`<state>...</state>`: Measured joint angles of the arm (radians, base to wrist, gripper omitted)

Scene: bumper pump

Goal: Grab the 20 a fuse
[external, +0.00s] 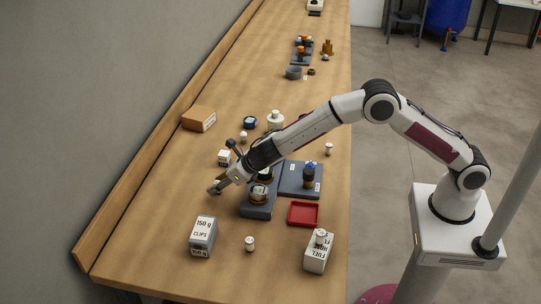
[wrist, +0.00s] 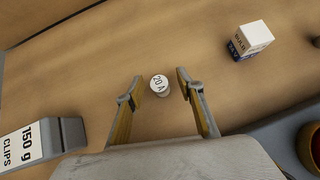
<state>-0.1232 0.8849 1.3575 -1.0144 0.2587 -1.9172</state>
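The 20 A fuse (wrist: 159,83) shows in the wrist view as a small white round top marked "20 A", near the picture's middle. My gripper (wrist: 160,77) is open, with one fingertip to the left of the fuse and one to the right. Gaps show between the fuse and both fingers. I cannot tell how far below the fingertips the fuse lies. In the external view my gripper (external: 216,187) is low over the wooden table near its wall side, and the fuse is hard to make out there.
A "150 g CLIPS" box (external: 202,233) stands to the near side, also in the wrist view (wrist: 42,141). A small white and blue box (wrist: 249,40) is at upper right. Dark trays (external: 259,208), a red tray (external: 303,214) and a small white-topped item (external: 249,244) stand nearby.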

